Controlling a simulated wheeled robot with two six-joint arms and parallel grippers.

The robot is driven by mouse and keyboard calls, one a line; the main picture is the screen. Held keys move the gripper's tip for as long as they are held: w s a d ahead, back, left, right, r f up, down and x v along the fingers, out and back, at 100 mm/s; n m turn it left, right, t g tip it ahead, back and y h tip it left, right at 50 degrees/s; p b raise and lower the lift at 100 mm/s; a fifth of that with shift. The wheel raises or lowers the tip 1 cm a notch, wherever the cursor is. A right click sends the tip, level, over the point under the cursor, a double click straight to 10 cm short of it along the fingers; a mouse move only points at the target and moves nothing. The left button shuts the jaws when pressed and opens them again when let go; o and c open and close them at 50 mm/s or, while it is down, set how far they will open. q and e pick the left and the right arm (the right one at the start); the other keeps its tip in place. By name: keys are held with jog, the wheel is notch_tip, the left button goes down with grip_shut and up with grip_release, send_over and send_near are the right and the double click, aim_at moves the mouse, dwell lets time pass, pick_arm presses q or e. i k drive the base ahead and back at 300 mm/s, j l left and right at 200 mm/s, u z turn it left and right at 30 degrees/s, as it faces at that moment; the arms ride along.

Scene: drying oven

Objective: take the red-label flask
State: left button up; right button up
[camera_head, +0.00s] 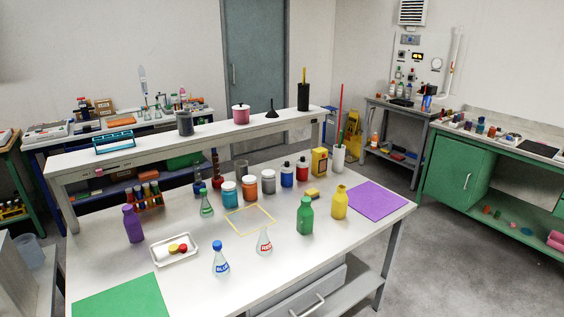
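The red-label flask (264,243) is a small clear conical flask with a red-and-white label. It stands upright on the white table near its front middle, just in front of a yellow square outline (233,228). A similar flask with a blue label and blue cap (220,260) stands to its left and nearer the front. A flask with a green cap (206,204) stands further back, left of the outline. Neither of my grippers is in the head view.
A green bottle (305,216) and a yellow bottle (339,203) stand right of the red-label flask. A white tray (160,256) with small round items and a purple bottle (132,224) are at left. Several jars line the back. Green (125,300) and purple (377,200) mats lie at the corners.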

aim_at(263, 248)
jog(key=u, duration=0.2)
jog(key=i+l+u, duration=0.25)
jog(key=u, duration=0.25)
jog(key=i+l+u, duration=0.15)
jog(key=l+u, duration=0.3)
jog(key=i+l+u, duration=0.15)
jog(key=l+u, duration=0.35)
